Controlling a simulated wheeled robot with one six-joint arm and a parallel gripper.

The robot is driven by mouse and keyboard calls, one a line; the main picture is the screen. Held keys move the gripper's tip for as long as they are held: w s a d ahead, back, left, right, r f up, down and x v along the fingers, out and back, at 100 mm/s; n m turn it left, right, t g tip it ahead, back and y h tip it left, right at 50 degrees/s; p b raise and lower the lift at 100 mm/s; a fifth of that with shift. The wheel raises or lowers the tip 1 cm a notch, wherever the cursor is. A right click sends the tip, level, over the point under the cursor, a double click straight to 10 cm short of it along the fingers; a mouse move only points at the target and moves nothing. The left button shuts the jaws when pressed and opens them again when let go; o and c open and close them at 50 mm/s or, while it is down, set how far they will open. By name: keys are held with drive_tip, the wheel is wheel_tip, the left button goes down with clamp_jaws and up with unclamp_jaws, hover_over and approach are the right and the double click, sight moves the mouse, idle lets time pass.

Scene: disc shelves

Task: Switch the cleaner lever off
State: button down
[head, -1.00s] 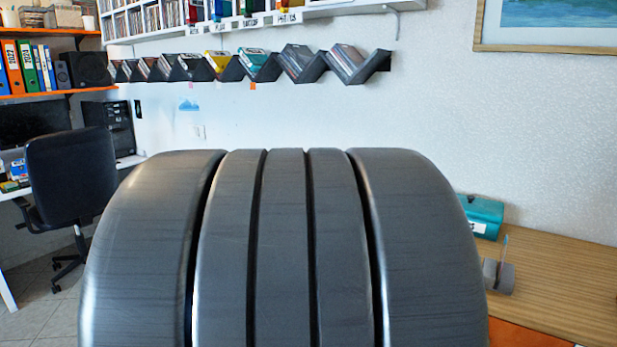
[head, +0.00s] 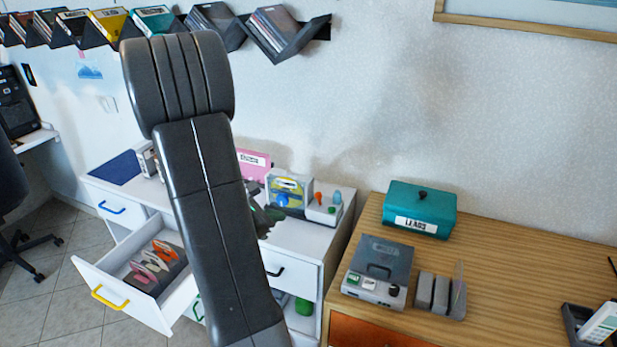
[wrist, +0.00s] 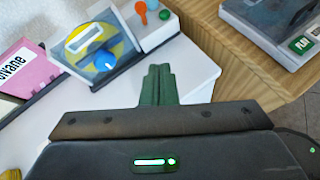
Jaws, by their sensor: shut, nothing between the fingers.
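On the white cabinet (head: 312,237) stands a grey unit with a yellow disc and blue knob (head: 288,195). My gripper (wrist: 158,70), with green fingers, is shut and empty, apart from the box. My arm partly hides it in the head view (head: 268,218).
A pink box (head: 254,160) stands left of the disc unit. A drawer with a yellow handle (head: 110,298) is pulled out, holding discs. The wooden desk (head: 480,325) at right bears a teal box (head: 420,208) and a grey player (head: 378,270).

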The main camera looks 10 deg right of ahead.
sight(319, 199)
drive_tip(key=shift+w+a+r+n+t, duration=0.15)
drive_tip(key=shift+w+a+n+t, duration=0.05)
drive_tip(key=shift+w, duration=0.3)
drive_tip(key=shift+w+a+r+n+t, duration=0.15)
drive_tip(key=shift+w+a+n+t, duration=0.05)
drive_tip(key=shift+w, duration=0.25)
drive_tip(key=p+x, duration=0.1)
drive_tip(key=x, duration=0.9)
drive_tip(key=shift+d+f, duration=0.15)
drive_tip(key=shift+d, duration=0.1)
drive_tip(key=shift+w+d+r+p, duration=0.3)
drive_tip(key=shift+w+d+p, duration=0.15)
drive_tip(key=shift+d, duration=0.3)
drive_tip(key=shift+w+d+r+p, duration=0.35)
drive_tip(key=shift+d+p, duration=0.2)
drive_tip(key=shift+d, duration=0.2)
